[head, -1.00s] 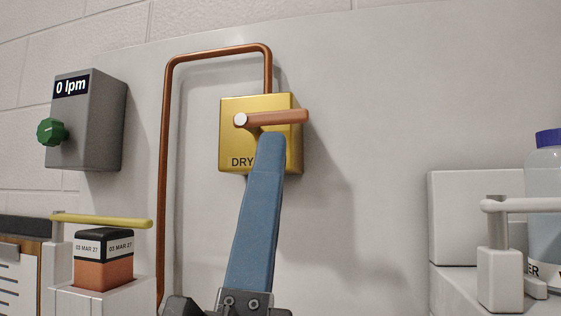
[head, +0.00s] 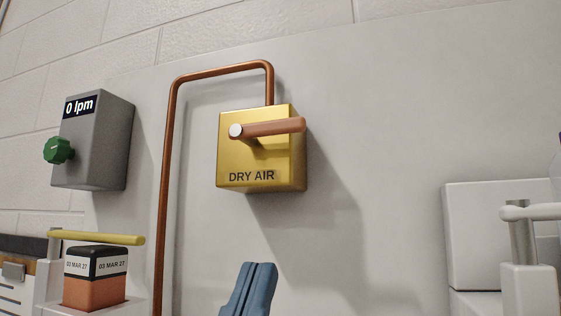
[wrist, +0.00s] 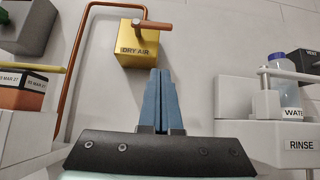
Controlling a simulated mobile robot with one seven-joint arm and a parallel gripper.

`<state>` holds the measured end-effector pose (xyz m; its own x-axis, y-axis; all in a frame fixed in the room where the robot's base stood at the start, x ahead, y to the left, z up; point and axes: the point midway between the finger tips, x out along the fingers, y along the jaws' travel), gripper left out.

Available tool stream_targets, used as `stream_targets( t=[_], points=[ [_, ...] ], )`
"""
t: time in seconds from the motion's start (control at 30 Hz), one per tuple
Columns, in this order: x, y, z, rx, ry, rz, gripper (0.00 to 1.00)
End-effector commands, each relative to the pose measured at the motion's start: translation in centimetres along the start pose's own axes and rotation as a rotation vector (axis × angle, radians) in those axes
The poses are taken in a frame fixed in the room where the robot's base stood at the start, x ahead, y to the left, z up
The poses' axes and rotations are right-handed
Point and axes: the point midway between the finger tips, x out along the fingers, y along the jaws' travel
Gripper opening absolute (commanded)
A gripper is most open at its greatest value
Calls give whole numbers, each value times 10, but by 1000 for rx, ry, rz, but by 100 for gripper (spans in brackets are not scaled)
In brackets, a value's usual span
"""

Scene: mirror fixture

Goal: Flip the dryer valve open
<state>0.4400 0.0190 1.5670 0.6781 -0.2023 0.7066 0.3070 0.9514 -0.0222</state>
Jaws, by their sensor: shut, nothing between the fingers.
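The dryer valve is a yellow box (head: 235,160) labelled DRY AIR on the wall, with a copper pipe (head: 168,180) running into its top. Its copper-coloured lever (head: 275,128) lies nearly horizontal, pointing right from a pale round pivot. The box (wrist: 137,56) and lever (wrist: 153,24) also show in the wrist view. My gripper (head: 258,268) has blue fingers, shut together with nothing between them. It is below the box and apart from the lever. The fingers (wrist: 160,72) point up towards the box in the wrist view.
A grey meter box (head: 100,140) reading 0 lpm, with a green knob (head: 58,150), is at left. Below it are a yellow bar (head: 100,238) and a dated orange-and-black block (head: 95,280). White fixtures (head: 490,235) stand at right. The wall around the valve is clear.

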Motion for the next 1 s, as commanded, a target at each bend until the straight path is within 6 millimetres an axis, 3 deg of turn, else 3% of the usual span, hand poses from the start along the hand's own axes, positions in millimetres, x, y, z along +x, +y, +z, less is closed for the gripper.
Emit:
stream_targets(
  t=[0.27,0.8,1.0],
  points=[
    [14,0,3,-3,0,0,0],
    [108,-1,4,-5,1,-1,0],
    [122,0,22,-3,-2,1,0]
  ],
)
